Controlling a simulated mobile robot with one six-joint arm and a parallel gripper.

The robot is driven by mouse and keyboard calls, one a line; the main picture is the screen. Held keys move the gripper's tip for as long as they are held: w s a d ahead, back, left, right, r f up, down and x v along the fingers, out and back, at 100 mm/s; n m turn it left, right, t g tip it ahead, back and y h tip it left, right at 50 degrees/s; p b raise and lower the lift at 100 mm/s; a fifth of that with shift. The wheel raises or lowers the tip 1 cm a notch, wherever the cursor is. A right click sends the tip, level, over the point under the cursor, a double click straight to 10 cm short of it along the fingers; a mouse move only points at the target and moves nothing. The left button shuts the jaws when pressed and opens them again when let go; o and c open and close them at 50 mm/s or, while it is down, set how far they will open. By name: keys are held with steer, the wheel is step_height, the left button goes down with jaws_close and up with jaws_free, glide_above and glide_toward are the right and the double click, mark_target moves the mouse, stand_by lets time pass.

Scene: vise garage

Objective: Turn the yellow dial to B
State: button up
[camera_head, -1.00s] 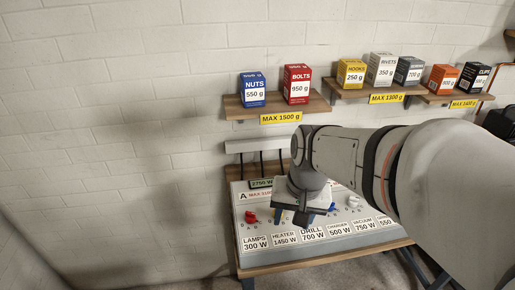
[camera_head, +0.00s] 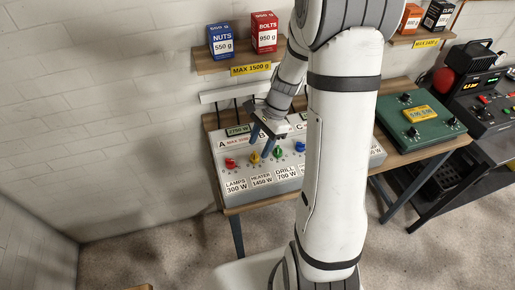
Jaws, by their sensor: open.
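The yellow dial (camera_head: 255,158) stands on the light grey panel (camera_head: 222,166), above the label "HEATER 1450 W". It is between a red dial (camera_head: 230,163) on its left and a green dial (camera_head: 278,152) on its right. The dial's exact pointing is too small to tell. My gripper (camera_head: 261,144) is open and empty, pointing down just above and behind the yellow dial. I cannot tell whether a fingertip touches it. My arm hides the panel's middle.
A blue dial (camera_head: 300,147) sits right of the green one. Above is a wooden shelf (camera_head: 212,69) with NUTS (camera_head: 222,42) and BOLTS (camera_head: 264,32) boxes. A green box with knobs (camera_head: 420,120) stands on the bench at right. Floor in front is mostly clear.

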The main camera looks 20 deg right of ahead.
mark_target(257, 155)
steer(key=shift+x, duration=1.7)
steer(key=shift+c, duration=0.2)
steer(key=c, duration=0.9)
